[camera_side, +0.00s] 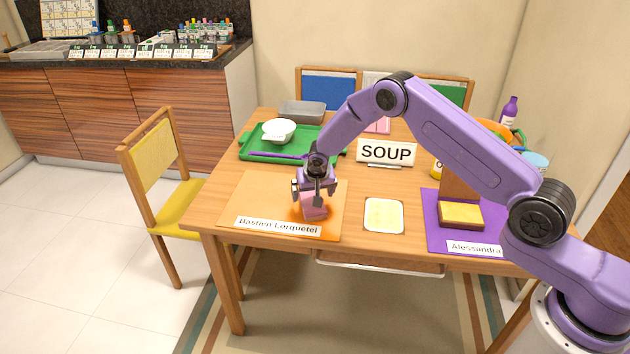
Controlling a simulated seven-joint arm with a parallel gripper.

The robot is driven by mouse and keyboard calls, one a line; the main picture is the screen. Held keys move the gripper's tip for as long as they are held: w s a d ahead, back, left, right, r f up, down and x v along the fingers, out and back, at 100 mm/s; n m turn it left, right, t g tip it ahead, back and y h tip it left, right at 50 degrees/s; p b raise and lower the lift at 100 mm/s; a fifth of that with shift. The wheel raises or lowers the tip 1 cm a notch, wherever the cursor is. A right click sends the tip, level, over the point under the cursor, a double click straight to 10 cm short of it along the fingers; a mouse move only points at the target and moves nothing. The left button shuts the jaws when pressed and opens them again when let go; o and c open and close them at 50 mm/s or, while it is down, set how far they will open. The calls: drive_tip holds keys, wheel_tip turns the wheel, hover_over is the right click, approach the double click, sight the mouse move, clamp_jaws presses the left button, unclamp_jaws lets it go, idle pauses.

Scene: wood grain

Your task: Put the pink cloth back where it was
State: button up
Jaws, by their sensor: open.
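The pink cloth (314,209) is a small bunched piece on the orange placemat (253,192) labelled "Bastien Lorquetel". An orange-brown stain shows on the mat around it. My gripper (314,197) is over the cloth, pointing down, with its fingers apart at the cloth's upper part. The fingers partly cover the cloth, and I cannot tell if they touch it. Another flat pink item (379,125) lies at the back of the table, partly hidden by my arm.
A white tray with a yellow inside (384,215) lies right of the orange mat. A "SOUP" sign (386,152) stands behind it. A green tray (254,144) with a white bowl (279,131) is at the back left. A purple mat (436,236) bears a yellow-topped sponge-like block (461,215).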

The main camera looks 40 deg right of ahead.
drive_tip(key=v, duration=0.7)
drive_tip(key=shift+s+r, duration=0.2)
drive_tip(key=shift+r, duration=0.1)
drive_tip(key=s+a+r+n+g+y, duration=0.1)
drive_tip(key=s+a+r+n, duration=0.25)
drive_tip(key=s+r, duration=0.5)
drive_tip(key=s+a+r+n, duration=0.2)
drive_tip(key=s+r+n, duration=0.3)
drive_tip(key=s, duration=0.7)
drive_tip(key=s+d+r+n+g, duration=0.1)
drive_tip(key=s+d+n, duration=0.1)
drive_tip(key=s, duration=0.6)
drive_tip(key=s+d+r+n+g, duration=0.1)
drive_tip(key=s+d+n, duration=0.2)
drive_tip(key=s, duration=0.6)
drive_tip(key=s+d+r+n+g+y, duration=0.1)
drive_tip(key=s+d+n, duration=0.2)
drive_tip(key=s, duration=0.5)
drive_tip(key=shift+s+r, duration=0.25)
drive_tip(key=shift+s, duration=0.15)
